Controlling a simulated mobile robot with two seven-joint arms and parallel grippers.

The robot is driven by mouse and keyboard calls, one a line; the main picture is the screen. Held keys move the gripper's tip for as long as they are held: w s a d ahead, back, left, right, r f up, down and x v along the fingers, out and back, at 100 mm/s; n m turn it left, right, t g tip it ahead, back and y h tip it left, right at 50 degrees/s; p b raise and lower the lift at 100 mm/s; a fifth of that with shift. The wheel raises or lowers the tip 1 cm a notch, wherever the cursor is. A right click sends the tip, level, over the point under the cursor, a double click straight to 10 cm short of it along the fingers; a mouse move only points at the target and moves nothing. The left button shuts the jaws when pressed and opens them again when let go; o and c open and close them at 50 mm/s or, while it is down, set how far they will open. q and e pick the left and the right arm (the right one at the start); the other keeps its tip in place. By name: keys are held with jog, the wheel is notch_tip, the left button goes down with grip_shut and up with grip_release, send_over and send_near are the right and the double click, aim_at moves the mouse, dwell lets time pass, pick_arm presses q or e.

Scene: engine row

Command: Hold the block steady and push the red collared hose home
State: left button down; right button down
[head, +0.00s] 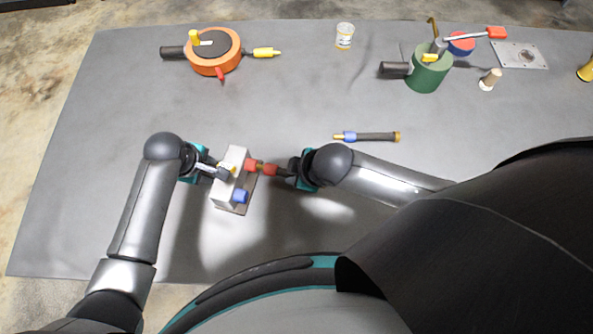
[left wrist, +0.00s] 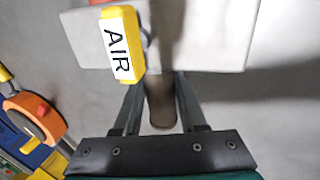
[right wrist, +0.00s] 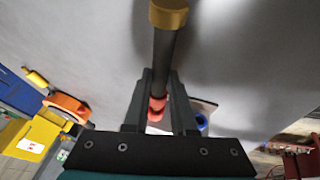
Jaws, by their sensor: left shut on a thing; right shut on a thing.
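The pale block (head: 231,178) stands on the grey table with a red port (head: 250,165) and a blue port (head: 240,196) on its right side. My left gripper (head: 216,168) is shut on a dark stub (left wrist: 160,100) at the block's left side. A yellow AIR tag (left wrist: 122,45) hangs beside it. My right gripper (head: 288,172) is shut on the red collared hose (head: 270,169), also in the right wrist view (right wrist: 163,50) with its brass far end. The hose lies in line with the red port; I cannot tell how deep it sits.
A loose dark hose with a blue collar (head: 367,136) lies behind my right gripper. An orange round device (head: 213,52) stands at the back left. A white-lidded jar (head: 345,36), a green canister (head: 430,72) and a metal plate (head: 519,55) stand toward the back right.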

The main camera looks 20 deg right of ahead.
pick_arm(q)
jog(key=shift+s, duration=0.1)
pick_arm(e)
jog(key=shift+w+a+r, duration=0.15)
jog(key=shift+w+a, duration=0.25)
jog(key=shift+a, duration=0.2)
jog(key=shift+w+a, duration=0.15)
jog(key=shift+a, duration=0.05)
jog(key=c, duration=0.7)
grip_release()
jog(key=shift+o, duration=0.2)
jog(key=v, duration=1.2)
pick_arm(q)
jog(key=shift+c, duration=1.9)
grip_release()
